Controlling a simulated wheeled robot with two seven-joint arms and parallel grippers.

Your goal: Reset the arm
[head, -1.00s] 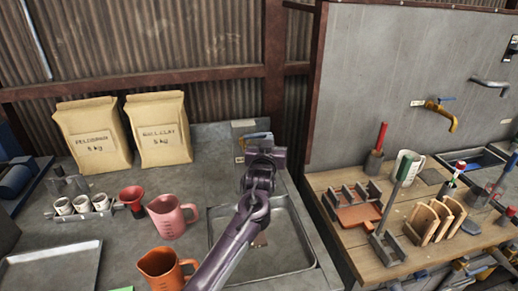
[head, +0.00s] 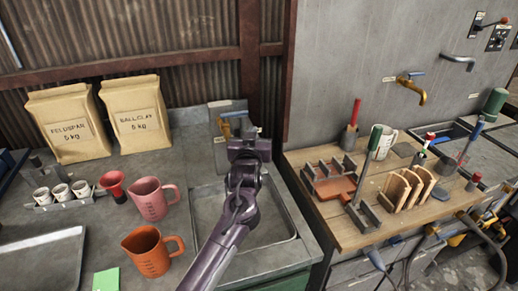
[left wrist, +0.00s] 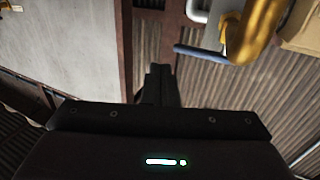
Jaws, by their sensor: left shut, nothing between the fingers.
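My left arm, dark purple, reaches up from the bottom of the head view over the sink. My left gripper (head: 248,148) is at the sink's back end, in front of the metal wall post. In the left wrist view its dark fingers (left wrist: 161,85) are together, with nothing between them. A yellow tap with a blue lever (left wrist: 248,32) is close by at the upper right of that view. My right gripper is in neither view.
The sink (head: 280,240) is partly hidden by my arm. Paper bags (head: 65,125), a pink jug (head: 150,200) and an orange jug (head: 148,253) stand left. A wooden bench (head: 345,235) with tools and racks is right. A yellow wall tap (head: 412,92) is above it.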

